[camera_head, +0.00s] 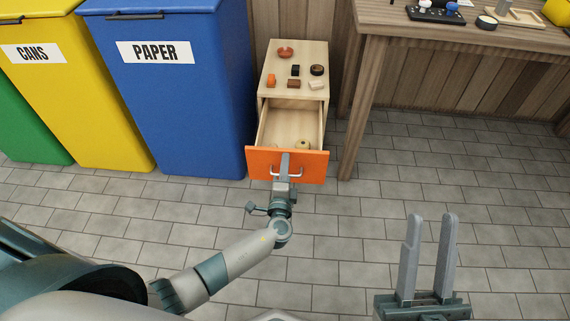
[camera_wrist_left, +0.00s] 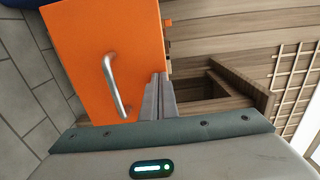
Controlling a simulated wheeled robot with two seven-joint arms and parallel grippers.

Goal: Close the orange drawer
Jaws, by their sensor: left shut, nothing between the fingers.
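The orange drawer (camera_head: 262,162) is pulled out of a small light-wood cabinet (camera_head: 296,95), with its open inside showing. Its metal handle (camera_head: 300,174) runs across the orange front. My left gripper (camera_head: 284,160) is shut and empty at the middle of that front, overlapping the handle in the head view. In the left wrist view the closed fingers (camera_wrist_left: 160,95) lie beside the handle (camera_wrist_left: 115,90), over the edge of the orange panel (camera_wrist_left: 85,50). I cannot tell whether they touch it. My right gripper (camera_head: 428,235) is open and empty at the lower right.
A blue PAPER bin (camera_head: 185,105) stands close left of the cabinet, with a yellow bin (camera_head: 85,110) beyond it. A wooden workbench (camera_head: 440,35) stands to the right. The tiled floor in front is mostly clear.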

